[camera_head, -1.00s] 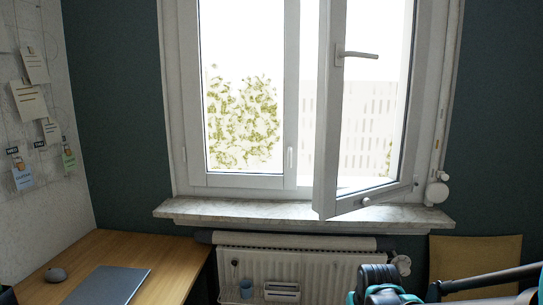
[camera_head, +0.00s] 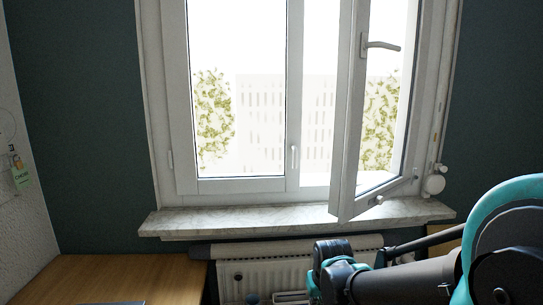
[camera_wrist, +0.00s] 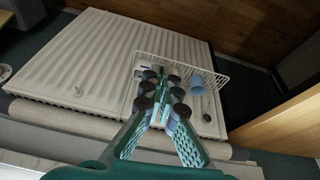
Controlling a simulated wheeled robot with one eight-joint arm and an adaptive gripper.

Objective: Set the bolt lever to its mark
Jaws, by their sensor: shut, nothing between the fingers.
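No part is labelled as the bolt lever, and I see no clear mark. A small upright white lever (camera_head: 294,157) sits on the middle post of the white window, between the panes. The opened right sash (camera_head: 345,180) carries a grey handle (camera_head: 380,46), pointing right, and a small knob (camera_head: 378,200) low on its frame. My gripper (camera_wrist: 166,84) is shut and empty in the wrist view, pointing over the radiator and a wire basket. It is apart from the window parts, none of which shows clearly there.
The marble sill (camera_head: 250,219) runs below the window, with the white radiator (camera_head: 260,274) under it. The wire basket (camera_wrist: 222,73) holds a blue cup (camera_wrist: 196,85). A wooden desk (camera_head: 120,272) stands at left. The open sash juts over the sill above my arm.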

